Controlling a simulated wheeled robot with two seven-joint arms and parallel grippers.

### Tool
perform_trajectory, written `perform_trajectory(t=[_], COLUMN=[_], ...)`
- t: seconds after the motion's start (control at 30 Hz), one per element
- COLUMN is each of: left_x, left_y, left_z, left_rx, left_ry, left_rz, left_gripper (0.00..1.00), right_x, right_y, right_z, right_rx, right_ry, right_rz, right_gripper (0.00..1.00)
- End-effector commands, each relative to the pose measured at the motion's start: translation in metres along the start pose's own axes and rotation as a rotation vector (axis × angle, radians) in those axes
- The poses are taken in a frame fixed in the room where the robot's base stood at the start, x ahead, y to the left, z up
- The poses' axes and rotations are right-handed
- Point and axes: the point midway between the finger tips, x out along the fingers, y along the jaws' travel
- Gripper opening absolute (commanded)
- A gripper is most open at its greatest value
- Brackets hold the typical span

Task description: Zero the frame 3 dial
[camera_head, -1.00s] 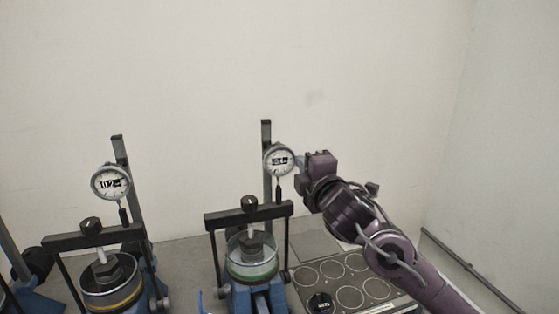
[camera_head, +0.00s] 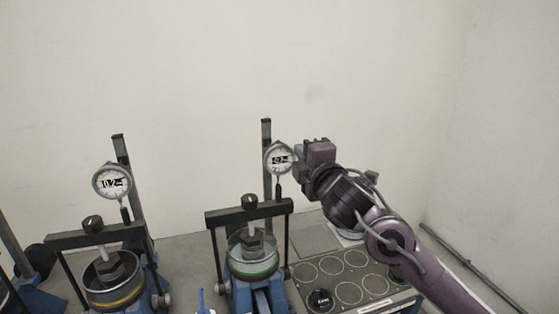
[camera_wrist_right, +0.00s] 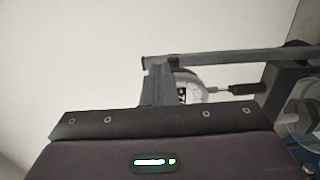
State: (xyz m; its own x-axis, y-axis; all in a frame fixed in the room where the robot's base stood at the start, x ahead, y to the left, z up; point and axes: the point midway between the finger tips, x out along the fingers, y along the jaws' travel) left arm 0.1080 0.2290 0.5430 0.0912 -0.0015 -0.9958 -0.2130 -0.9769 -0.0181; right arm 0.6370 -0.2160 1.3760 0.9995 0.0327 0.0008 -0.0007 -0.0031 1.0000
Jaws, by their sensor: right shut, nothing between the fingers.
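A round white dial (camera_head: 279,158) with a small digital readout is fixed on the upright post of the right-hand frame (camera_head: 249,212). The dial's digits are too small to read surely. My right gripper (camera_head: 297,158) is shut and empty, its tip at the right edge of this dial; I cannot tell whether it touches. In the right wrist view the dial (camera_wrist_right: 190,88) shows partly, beyond the dark gripper body. A second dial (camera_head: 112,182), on the frame to the left (camera_head: 95,235), seems to read about 10.2. My left gripper is not in view.
A grey plate with ringed circles (camera_head: 349,294) lies at the right, with a black round piece (camera_head: 320,300) on it. Part of another frame (camera_head: 38,290) shows at the far left. A dark rail (camera_head: 465,262) runs along the right wall.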

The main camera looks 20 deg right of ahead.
Motion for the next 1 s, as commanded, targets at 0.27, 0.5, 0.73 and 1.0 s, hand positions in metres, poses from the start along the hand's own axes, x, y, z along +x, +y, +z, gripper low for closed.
perform_trajectory(t=[0.27, 0.5, 0.73, 1.0], left_x=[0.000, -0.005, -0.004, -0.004], left_y=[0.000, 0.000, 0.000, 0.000], left_z=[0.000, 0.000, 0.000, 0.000], left_rx=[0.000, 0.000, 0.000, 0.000], left_ry=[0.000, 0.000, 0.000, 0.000], left_rz=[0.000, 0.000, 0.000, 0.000], left_gripper=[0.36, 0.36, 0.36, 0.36], right_x=[-0.001, 0.000, -0.013, -0.046], right_y=[-0.001, 0.002, 0.002, 0.002], right_z=[-0.003, 0.003, 0.006, 0.006], right_rx=[-0.002, -0.004, -0.003, -0.004], right_ry=[0.008, 0.007, 0.004, 0.003], right_rz=[-0.002, -0.002, -0.002, -0.002], right_gripper=[0.00, 0.00, 0.00, 0.00])
